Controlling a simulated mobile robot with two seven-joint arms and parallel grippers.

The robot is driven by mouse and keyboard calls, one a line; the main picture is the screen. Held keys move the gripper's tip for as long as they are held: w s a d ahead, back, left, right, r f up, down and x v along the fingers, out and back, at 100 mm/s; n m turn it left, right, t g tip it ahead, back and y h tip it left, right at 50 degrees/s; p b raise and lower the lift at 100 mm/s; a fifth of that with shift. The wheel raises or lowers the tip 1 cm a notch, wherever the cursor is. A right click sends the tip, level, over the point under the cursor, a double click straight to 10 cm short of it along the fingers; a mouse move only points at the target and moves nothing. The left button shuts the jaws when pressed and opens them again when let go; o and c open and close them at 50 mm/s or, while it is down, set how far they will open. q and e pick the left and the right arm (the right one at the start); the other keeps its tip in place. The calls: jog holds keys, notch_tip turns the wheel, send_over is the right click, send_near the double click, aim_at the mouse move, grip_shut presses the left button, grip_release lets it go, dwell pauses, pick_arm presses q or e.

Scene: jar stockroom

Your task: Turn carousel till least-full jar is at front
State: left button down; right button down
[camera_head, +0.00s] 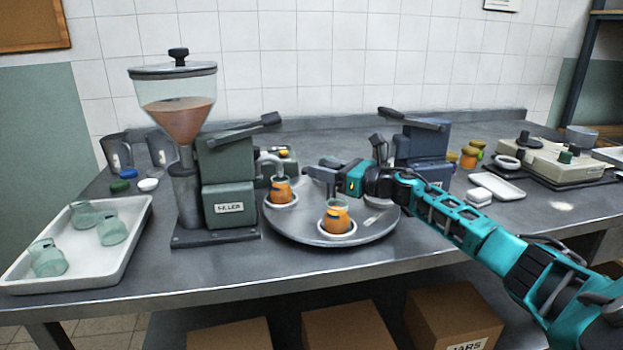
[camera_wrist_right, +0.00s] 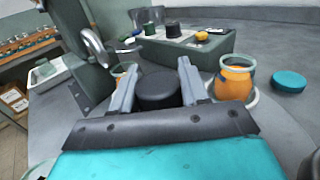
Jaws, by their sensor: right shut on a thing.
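The carousel (camera_head: 290,229) is a round grey metal turntable on the bench. One jar (camera_head: 336,218) with orange filling and clear glass above stands upright in a pale ring at its front. Another orange-filled jar (camera_head: 281,191) stands at its left, by the filler spout. In the right wrist view a jar (camera_wrist_right: 235,80) looks filled almost to its neck; I cannot pick it out in the head view. My right gripper (camera_head: 318,179) is over the carousel's middle, its fingers shut on the dark round knob (camera_wrist_right: 158,90). My left gripper is not in view.
A filler machine with a hopper (camera_head: 177,105) stands left of the carousel. A white tray (camera_head: 125,250) with several empty glass jars is at the far left. A dark blue lever machine (camera_head: 425,145) stands behind right. Bare bench lies in front of the carousel.

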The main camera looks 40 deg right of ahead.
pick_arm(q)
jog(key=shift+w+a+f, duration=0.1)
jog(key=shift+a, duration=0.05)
pick_arm(e)
jog(key=shift+f, duration=0.15)
pick_arm(q)
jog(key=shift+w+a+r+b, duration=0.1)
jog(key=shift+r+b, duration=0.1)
jog(key=shift+b, duration=0.15)
pick_arm(e)
jog(key=shift+y, duration=0.3)
